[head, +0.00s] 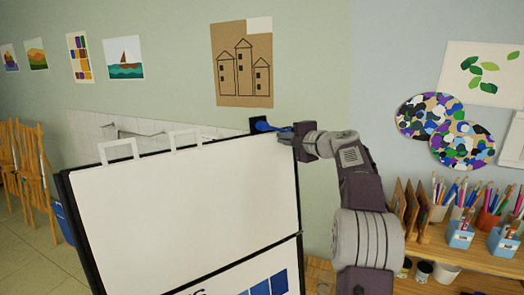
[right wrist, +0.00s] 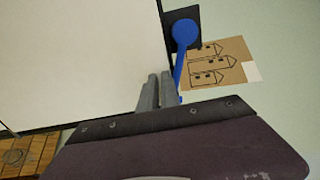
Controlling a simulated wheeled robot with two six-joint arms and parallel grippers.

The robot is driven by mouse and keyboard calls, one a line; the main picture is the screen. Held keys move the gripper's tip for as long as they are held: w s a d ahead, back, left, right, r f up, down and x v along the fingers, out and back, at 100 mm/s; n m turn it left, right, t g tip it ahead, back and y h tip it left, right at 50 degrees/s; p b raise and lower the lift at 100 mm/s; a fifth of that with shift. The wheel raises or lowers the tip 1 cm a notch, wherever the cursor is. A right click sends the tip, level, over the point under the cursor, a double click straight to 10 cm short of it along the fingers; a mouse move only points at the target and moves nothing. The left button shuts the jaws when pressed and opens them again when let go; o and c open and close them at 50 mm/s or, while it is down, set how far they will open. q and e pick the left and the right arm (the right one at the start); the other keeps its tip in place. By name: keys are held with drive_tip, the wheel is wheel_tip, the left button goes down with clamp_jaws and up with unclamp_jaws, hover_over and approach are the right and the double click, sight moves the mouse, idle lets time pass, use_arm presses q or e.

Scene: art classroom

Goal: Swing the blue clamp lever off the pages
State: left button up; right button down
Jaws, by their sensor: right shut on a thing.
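The blue clamp lever (head: 265,126) sits at the top right corner of the flip chart, on a dark clamp block (head: 257,121). In the right wrist view the lever (right wrist: 184,40) has a round blue end on the dark block (right wrist: 180,15) and a thin arm running down beside my fingers. My right gripper (head: 296,134) is at the chart's top right corner, shut on the lever; its fingers (right wrist: 159,80) partly hide the grip. The white pages (head: 180,190) hang flat on the board. My left gripper is not in view.
Two white hooks (head: 120,152) stand on the board's top edge. Right of my arm, a wooden shelf (head: 440,248) holds cups of pencils (head: 488,218) and brushes. Wooden easels (head: 30,165) stand far left. Wall pictures hang behind. The floor at left is open.

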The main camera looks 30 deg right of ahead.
drive_tip(key=shift+w+d+r+p, duration=0.15)
drive_tip(key=shift+d+r+p, duration=0.15)
drive_tip(key=shift+r+p, duration=0.3)
drive_tip(key=shift+w+d+r+p, duration=0.1)
drive_tip(key=shift+d+r+p, duration=0.25)
drive_tip(key=shift+p, duration=0.3)
drive_tip(key=shift+f, duration=0.1)
